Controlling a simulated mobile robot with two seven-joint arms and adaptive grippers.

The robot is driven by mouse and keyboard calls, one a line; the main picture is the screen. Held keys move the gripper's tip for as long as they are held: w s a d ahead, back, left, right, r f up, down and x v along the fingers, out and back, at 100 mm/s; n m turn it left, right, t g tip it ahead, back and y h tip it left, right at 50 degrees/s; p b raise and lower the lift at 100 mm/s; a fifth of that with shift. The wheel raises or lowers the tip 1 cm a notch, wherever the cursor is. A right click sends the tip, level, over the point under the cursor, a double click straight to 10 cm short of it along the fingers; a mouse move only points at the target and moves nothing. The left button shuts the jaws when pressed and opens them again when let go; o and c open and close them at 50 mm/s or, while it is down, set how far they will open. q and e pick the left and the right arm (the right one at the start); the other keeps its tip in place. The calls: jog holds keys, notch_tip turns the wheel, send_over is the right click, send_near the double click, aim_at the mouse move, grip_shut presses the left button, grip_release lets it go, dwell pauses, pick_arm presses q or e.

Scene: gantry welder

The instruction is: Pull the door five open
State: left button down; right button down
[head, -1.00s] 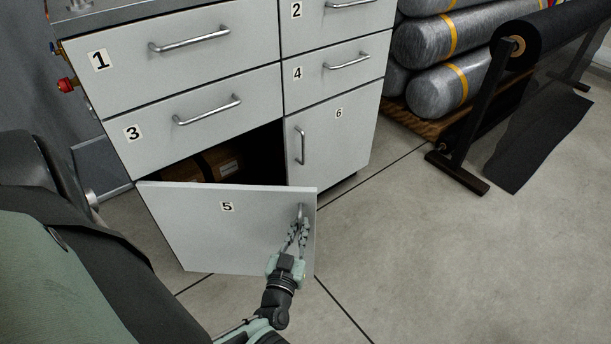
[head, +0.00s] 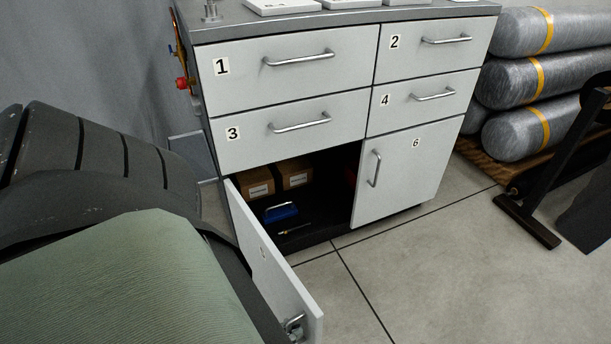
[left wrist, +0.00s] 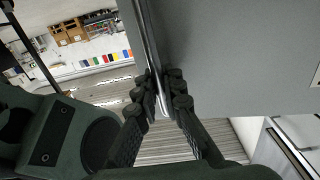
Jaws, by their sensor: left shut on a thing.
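Door five (head: 270,265) of the grey cabinet stands swung wide open, seen nearly edge-on in the head view. Its panel also shows as a grey surface in the left wrist view (left wrist: 235,60). The metal door handle (head: 296,321) is near the free edge. My left gripper (left wrist: 162,98) is shut on this handle, its dark fingers on either side of the bar. In the head view only a little of the left gripper shows at the handle; the door hides most of it. My right gripper is in neither view.
The open compartment holds two cardboard boxes (head: 294,173) and a blue object (head: 281,212). Closed door six (head: 405,175) is to its right, with closed drawers above. Wrapped cylinders (head: 515,135) and a black stand (head: 545,180) are at the right. The floor in front is clear.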

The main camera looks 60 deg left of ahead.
pick_arm(q)
jog(key=shift+s+m+h, duration=0.3)
jog(key=shift+s+h, duration=0.2)
jog(key=shift+s, duration=0.45)
jog(key=c, duration=1.6)
grip_release()
jog(key=shift+a, duration=0.1)
jog(key=v, duration=1.2)
jog(key=shift+r, duration=0.1)
